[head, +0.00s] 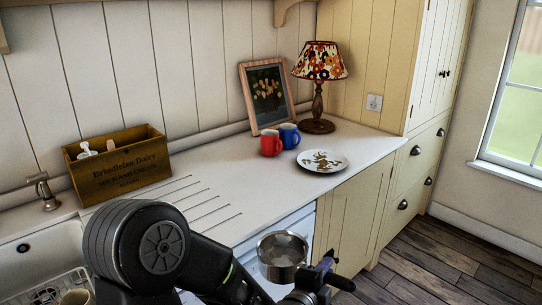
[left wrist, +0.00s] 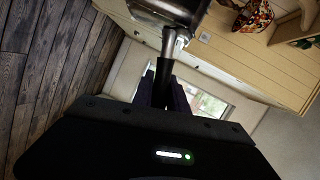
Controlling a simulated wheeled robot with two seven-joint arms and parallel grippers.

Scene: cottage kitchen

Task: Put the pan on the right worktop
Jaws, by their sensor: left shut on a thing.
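The pan (head: 283,262) is a small metal pan, held in front of the worktop's front edge in the head view. My left gripper (head: 324,272) is shut on its handle, at the pan's right. In the left wrist view the pan (left wrist: 172,8) is at the top, and its dark handle (left wrist: 164,72) runs down between the fingers of my left gripper (left wrist: 164,92). The pale worktop (head: 232,165) stretches from the sink to the tall cupboard, behind the pan. My right gripper is not in view.
A red mug (head: 270,143), a blue mug (head: 289,135), a patterned plate (head: 322,161), a lamp (head: 320,62) and a framed picture (head: 267,95) stand at the worktop's right end. A wooden crate (head: 118,165) is at the left, near the sink (head: 35,250). The middle is clear.

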